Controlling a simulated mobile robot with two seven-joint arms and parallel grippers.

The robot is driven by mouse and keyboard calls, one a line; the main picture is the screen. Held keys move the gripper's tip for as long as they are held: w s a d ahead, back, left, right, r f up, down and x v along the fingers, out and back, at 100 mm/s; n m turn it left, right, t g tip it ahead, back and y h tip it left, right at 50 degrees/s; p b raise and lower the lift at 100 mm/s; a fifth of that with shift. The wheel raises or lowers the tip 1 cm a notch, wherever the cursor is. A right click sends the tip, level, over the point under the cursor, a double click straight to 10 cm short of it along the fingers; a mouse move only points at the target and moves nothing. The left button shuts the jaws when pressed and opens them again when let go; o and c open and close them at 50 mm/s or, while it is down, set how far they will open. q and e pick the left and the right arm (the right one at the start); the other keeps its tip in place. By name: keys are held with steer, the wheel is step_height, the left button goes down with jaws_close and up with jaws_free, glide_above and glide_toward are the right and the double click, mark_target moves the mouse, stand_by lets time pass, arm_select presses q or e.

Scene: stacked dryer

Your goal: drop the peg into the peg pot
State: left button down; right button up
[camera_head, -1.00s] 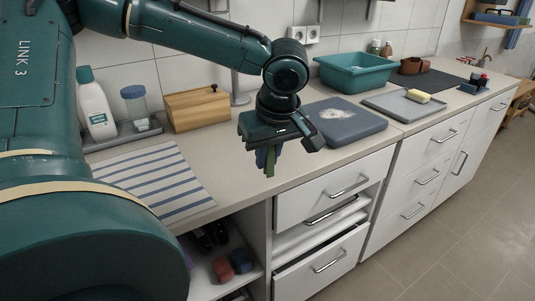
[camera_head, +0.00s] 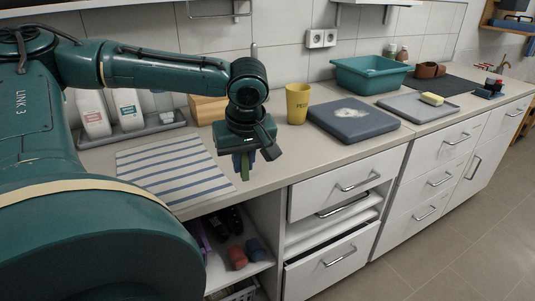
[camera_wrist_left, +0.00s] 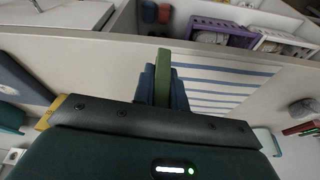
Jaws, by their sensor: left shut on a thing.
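The yellow peg pot (camera_head: 297,103), with dark lettering on its side, stands upright on the counter against the wall. A yellow patch at the left of the left wrist view (camera_wrist_left: 58,108) appears to be part of it, mostly hidden by the gripper body. My left gripper (camera_head: 243,167) points down above the counter's front part, to the left of the pot and nearer to me. It is shut on a green peg (camera_wrist_left: 163,72), which sticks out between the blue fingers. The peg is apart from the pot. My right gripper is in neither view.
A blue-grey board (camera_head: 352,122) lies right of the pot. A striped cloth (camera_head: 170,172) lies left of the gripper. A wooden box (camera_head: 205,110) and white bottles (camera_head: 127,108) stand behind. Below are an open shelf and partly open drawers (camera_head: 345,180).

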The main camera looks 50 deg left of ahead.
arm_select(q)
steer(key=shift+m, duration=0.9)
steer(key=f, duration=0.1)
steer(key=s+f, duration=0.1)
steer(key=f, duration=0.1)
steer(key=s+f, duration=0.1)
steer(key=f, duration=0.1)
steer(key=shift+a+f, duration=0.15)
steer(key=shift+a, duration=0.25)
steer(key=shift+d+f+t, duration=0.2)
steer(key=shift+f+t, duration=0.1)
steer(key=shift+f, duration=0.1)
